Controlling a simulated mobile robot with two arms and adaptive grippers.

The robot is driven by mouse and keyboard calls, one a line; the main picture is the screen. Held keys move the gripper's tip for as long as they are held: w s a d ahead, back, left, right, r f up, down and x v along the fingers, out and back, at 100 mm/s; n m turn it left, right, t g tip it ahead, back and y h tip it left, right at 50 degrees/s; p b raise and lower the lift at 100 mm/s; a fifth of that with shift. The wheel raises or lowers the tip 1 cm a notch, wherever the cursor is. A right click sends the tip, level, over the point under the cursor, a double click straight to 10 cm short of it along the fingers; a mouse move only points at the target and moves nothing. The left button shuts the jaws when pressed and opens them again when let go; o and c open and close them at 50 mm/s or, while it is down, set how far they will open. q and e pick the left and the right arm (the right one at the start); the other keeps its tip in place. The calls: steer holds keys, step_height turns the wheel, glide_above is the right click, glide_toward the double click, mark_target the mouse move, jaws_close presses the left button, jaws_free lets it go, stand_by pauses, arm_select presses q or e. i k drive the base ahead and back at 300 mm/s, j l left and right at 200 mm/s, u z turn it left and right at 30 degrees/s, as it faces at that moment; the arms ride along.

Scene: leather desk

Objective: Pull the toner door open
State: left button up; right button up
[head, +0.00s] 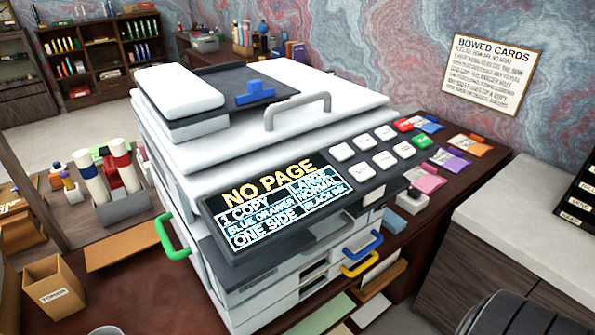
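A large white copier (300,140) stands on the dark red desk. A green handle (170,238) sticks out from its left side; the panel behind it is seen edge-on and looks closed. No readable label marks that panel as the toner door. The front display (270,205) reads "NO PAGE", with settings below. A blue handle (363,246) and a yellow handle (360,265) are on the lower front drawers. The lid has a grey handle (297,108). Neither of my grippers is in view.
A cardboard box (54,289) sits at the desk's front left. Coloured packets (430,181) lie to the right. Desk left of the green handle is partly clear.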

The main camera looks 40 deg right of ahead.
mark_target(330, 232)
steer(key=z, duration=1.15)
steer(key=k+l, duration=0.2)
steer(key=k+z, duration=0.05)
steer(key=k, duration=0.05)
